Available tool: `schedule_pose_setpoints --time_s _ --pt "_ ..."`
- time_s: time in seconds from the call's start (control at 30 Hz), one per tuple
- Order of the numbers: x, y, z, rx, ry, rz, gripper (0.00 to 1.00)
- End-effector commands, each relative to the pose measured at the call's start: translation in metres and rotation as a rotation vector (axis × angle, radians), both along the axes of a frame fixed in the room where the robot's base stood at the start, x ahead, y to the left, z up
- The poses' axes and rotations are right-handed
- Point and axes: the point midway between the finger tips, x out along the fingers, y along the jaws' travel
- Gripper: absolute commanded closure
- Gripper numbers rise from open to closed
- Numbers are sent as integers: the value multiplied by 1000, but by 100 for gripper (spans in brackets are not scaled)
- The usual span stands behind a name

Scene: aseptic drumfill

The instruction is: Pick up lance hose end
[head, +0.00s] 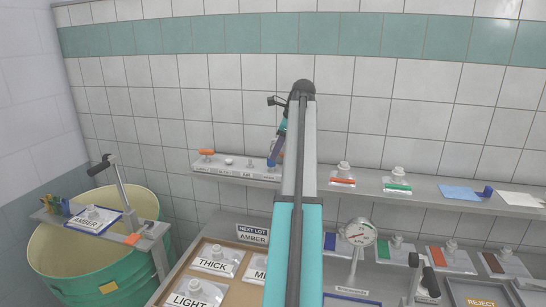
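My arm reaches up the middle of the head view, and its end hangs behind the arm links by the wall shelf. My gripper (275,158) is small and partly hidden there, pointing down at the right end of a labelled white strip (232,173). I cannot tell whether its fingers are open or hold anything. I cannot make out a lance hose end for sure. A grey rod with a black handle (99,165) stands at the teal drum (95,275). Another black-handled piece (430,280) stands at the lower right.
The strip carries an orange knob (206,152) and small fittings. Capped pouches stand on the shelf (440,199) to the right. Below are a board of labelled pouches (236,291), a round gauge (360,232) and a REJECT tray (480,301).

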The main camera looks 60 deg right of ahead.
Motion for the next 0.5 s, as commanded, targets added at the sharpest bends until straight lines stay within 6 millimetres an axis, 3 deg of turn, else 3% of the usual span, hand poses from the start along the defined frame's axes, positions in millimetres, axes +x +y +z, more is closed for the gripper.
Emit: schedule_pose_setpoints --time_s 0.3,0.5 --pt "11 -3 -25 1 0 0 61" --pt "14 -4 -32 1 0 0 61"
